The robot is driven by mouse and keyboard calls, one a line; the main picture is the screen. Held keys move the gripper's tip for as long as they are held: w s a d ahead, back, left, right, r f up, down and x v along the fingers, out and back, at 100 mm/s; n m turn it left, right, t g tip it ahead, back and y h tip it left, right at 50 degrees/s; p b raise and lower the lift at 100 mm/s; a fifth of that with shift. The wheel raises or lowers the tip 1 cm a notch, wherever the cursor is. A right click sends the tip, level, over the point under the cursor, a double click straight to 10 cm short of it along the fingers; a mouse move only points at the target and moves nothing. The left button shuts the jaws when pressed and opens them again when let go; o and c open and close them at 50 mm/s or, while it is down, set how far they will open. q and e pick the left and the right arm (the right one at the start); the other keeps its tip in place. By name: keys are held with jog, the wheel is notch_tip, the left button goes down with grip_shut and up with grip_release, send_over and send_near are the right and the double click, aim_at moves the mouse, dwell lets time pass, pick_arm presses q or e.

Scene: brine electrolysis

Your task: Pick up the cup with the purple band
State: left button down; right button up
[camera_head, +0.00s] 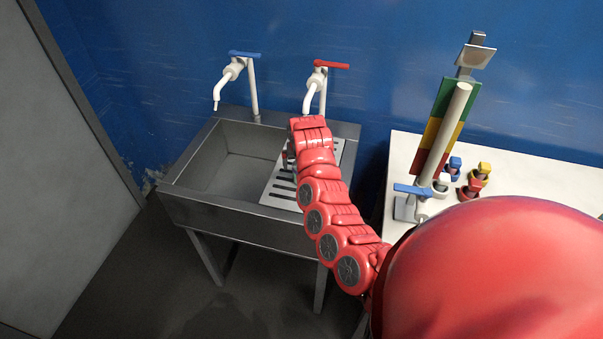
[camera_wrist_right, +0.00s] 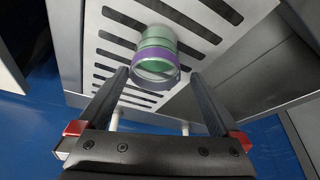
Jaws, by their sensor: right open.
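The cup with the purple band (camera_wrist_right: 156,60) shows in the right wrist view. It is a green, clear-looking cup with a purple ring near one end, on the white slotted drainboard (camera_wrist_right: 85,42). My right gripper (camera_wrist_right: 161,76) is open, with one finger to each side of the cup's banded end and a gap to it on both sides. The fingers do not grip it. In the head view my red right arm covers most of the spot, and I cannot make out the cup there. My left gripper is in neither view.
A grey sink (camera_head: 186,183) holds the drainboard on its right. A blue-handled tap (camera_head: 253,92) and a red-handled tap (camera_head: 313,84) stand behind. On the right, a white table (camera_head: 405,152) carries a tall colour-striped stand (camera_head: 440,125) and several small coloured valve-like pieces (camera_head: 470,190).

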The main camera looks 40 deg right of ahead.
jog(key=shift+f, duration=0.2)
jog(key=shift+d+f+p, duration=0.2)
jog(key=shift+p, duration=0.15)
jog(key=shift+w+d+f+p, duration=0.2)
jog(key=shift+d+f+p, duration=0.05)
jog(key=shift+f+p, duration=0.35)
jog(key=shift+x, duration=1.7)
jog(key=shift+s+f, duration=0.1)
jog(key=shift+s, duration=0.05)
grip_shut()
